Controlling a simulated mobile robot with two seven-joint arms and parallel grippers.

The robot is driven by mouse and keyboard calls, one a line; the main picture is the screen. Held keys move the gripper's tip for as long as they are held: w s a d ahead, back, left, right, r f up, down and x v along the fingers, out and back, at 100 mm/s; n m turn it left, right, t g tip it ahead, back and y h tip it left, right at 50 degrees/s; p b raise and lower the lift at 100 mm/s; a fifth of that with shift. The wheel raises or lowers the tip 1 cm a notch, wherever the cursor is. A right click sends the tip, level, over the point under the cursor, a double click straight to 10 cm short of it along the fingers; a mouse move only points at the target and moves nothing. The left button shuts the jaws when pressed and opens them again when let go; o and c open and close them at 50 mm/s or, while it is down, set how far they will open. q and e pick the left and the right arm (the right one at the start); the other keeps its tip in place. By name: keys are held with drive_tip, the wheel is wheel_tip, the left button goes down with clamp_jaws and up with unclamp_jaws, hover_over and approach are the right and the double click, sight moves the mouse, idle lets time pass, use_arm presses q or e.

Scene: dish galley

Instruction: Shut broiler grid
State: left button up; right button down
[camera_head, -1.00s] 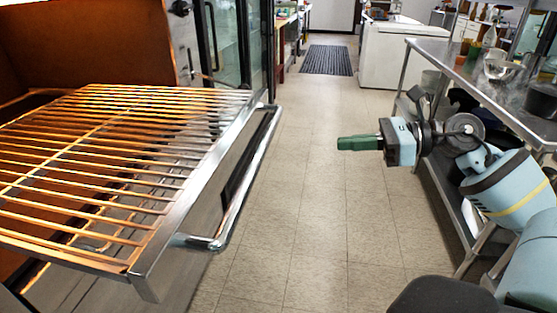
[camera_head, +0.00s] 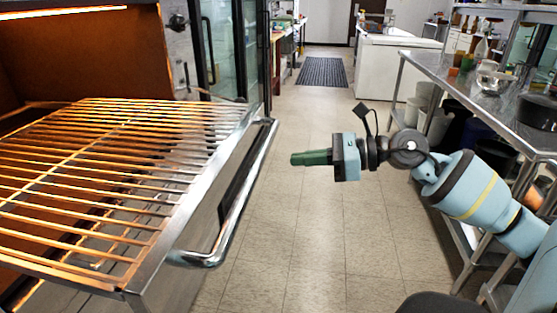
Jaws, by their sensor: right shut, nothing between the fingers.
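The broiler grid (camera_head: 105,170) is a rack of metal bars, pulled out of the orange-lit broiler (camera_head: 90,55) at the left. A shiny bar handle (camera_head: 236,200) runs along its front frame, on the right side of the rack. My right gripper (camera_head: 293,159) has green fingers that are shut and empty. It points left and shows to the right of the handle's far half, apart from it, over the floor. My left gripper is not in view.
A steel table (camera_head: 455,85) with glassware and pots stands along the right, close to my right arm. Tiled floor (camera_head: 310,225) is clear between it and the grid. A dark mat (camera_head: 322,71) and a white cabinet (camera_head: 390,65) are farther back.

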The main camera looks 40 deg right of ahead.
sight(263, 162)
use_arm(q)
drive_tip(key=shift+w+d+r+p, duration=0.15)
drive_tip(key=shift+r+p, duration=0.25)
drive_tip(key=shift+p, duration=0.05)
use_arm(e)
drive_tip(key=x, duration=0.5)
drive_tip(key=shift+w+a+f, duration=0.1)
drive_tip(key=shift+w+a, duration=0.1)
drive_tip(key=shift+w, duration=0.05)
